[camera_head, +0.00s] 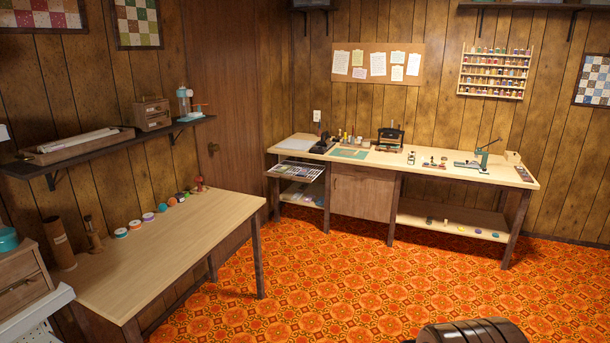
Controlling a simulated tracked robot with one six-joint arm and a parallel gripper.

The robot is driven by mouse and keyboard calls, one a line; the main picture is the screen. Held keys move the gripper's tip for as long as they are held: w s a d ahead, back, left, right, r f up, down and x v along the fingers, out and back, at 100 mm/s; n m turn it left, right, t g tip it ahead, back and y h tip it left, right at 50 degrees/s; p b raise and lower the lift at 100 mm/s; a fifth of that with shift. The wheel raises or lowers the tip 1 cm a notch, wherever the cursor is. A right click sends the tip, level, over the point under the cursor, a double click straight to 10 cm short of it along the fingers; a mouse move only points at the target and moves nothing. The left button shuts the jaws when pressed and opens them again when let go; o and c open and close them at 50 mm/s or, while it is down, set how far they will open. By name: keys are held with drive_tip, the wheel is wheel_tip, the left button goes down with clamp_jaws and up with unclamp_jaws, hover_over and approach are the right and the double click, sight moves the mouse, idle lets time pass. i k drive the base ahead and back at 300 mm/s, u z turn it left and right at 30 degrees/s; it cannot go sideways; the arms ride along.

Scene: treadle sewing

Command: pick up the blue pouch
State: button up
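I cannot make out a blue pouch anywhere in this view. A teal rounded object (8,240) sits on a small wooden drawer box (20,282) at the left edge, cut off by the frame; I cannot tell what it is. Small blue-green items lie on the long workbench (520,178) at the back, too small to identify. A flat teal mat (349,154) lies on that bench. My gripper is not in view.
A light wooden table (165,250) at left holds several coloured spools in a row and a brown cylinder (59,243). A wall shelf (110,142) hangs above it. The bench has an open drawer (297,170) and lower shelves. The orange patterned floor (330,275) between is clear.

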sight(300, 173)
drive_tip(key=z, duration=0.2)
drive_tip(key=i, duration=4.15)
